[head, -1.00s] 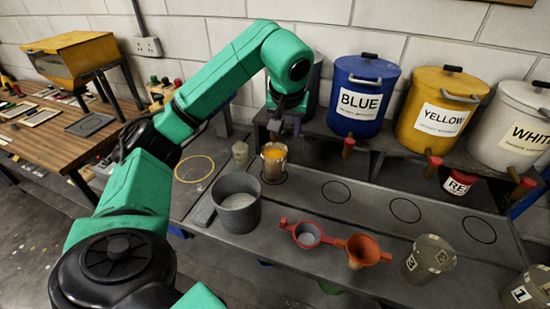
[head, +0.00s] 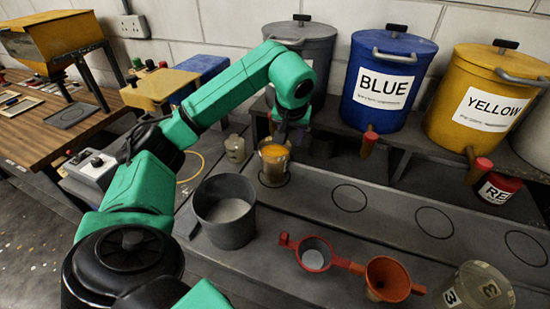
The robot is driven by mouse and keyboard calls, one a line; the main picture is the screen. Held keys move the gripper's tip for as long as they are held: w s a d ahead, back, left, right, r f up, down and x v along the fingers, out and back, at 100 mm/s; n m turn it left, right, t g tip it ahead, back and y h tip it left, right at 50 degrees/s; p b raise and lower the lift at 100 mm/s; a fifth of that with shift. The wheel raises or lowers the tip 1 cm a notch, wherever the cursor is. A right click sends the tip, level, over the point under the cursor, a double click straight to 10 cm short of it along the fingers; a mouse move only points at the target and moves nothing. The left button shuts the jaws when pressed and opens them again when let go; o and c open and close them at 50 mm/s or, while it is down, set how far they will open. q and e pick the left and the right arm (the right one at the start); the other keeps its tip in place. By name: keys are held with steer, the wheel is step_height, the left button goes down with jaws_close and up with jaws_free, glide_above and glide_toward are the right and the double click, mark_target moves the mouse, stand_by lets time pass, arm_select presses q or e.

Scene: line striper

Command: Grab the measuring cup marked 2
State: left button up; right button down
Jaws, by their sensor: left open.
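A clear measuring cup with orange content (head: 274,165) stands upright on a ringed spot of the grey bench; no number is readable on it. My left gripper (head: 287,138) is open, pointing down at the rear rim of this cup; whether it touches cannot be told. Another clear measuring cup (head: 480,290), with 3 readable on its side, stands at the lower right, cut by the frame edge. No cup in view shows a readable 2. My right gripper is not in view.
A grey pot (head: 226,212) stands left of the orange-filled cup. A red-handled strainer (head: 314,254) and an orange funnel (head: 388,279) lie in front. A blue bucket (head: 389,85) and a yellow bucket (head: 490,100) stand on the rear shelf. Empty ringed spots lie to the right.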

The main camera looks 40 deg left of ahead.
mark_target(288, 154)
arm_select(q)
steer(key=p+x, duration=0.4)
steer(key=x, duration=0.6)
steer(key=shift+s+a+f, duration=0.1)
steer(key=shift+f, duration=0.15)
jaws_close()
stand_by(0.8)
